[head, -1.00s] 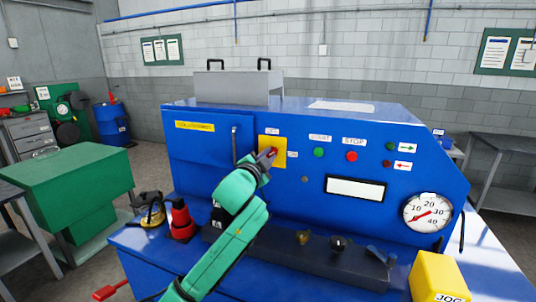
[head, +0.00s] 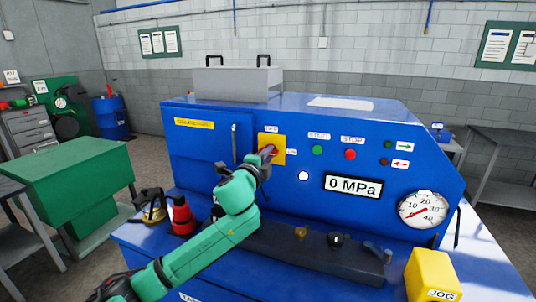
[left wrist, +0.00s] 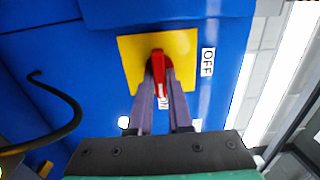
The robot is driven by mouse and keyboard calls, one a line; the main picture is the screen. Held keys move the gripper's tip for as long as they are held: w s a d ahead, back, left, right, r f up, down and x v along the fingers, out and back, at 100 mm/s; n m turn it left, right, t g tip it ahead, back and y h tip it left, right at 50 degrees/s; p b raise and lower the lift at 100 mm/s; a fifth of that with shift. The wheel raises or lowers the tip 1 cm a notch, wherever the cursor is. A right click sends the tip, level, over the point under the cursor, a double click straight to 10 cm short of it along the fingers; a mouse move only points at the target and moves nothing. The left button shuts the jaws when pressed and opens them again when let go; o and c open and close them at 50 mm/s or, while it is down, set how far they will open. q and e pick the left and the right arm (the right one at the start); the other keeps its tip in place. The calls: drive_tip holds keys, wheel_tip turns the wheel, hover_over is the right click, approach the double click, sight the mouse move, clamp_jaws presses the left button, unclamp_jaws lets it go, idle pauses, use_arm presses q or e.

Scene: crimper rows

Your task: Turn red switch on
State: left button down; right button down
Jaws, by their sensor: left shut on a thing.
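The red switch (head: 273,151) sits on a yellow plate (head: 264,141) on the front of the blue machine. It also shows in the left wrist view (left wrist: 158,62), its red handle pointing down the picture toward the ON label (left wrist: 162,98). The OFF label (left wrist: 208,61) is to the plate's right. My left gripper (head: 267,155) is at the switch, its fingers (left wrist: 159,75) shut on the handle from both sides. The fingers and wrist hide part of the switch in the head view. My right gripper is not in view.
Green (head: 317,150) and red (head: 350,154) buttons, a gauge (head: 423,209) and a yellow JOG box (head: 433,276) are to the right. A red bottle-like object (head: 182,215) stands left of my arm.

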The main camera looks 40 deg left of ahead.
use_arm(q)
drive_tip(key=shift+f, duration=0.15)
drive_tip(key=c, duration=0.8)
unclamp_jaws()
drive_tip(key=shift+c, duration=0.2)
drive_tip(key=shift+d, duration=0.1)
drive_tip(key=p+v, duration=0.4)
drive_tip(key=v, duration=1)
drive_tip(key=shift+s, duration=0.3)
drive_tip(key=shift+d, duration=0.1)
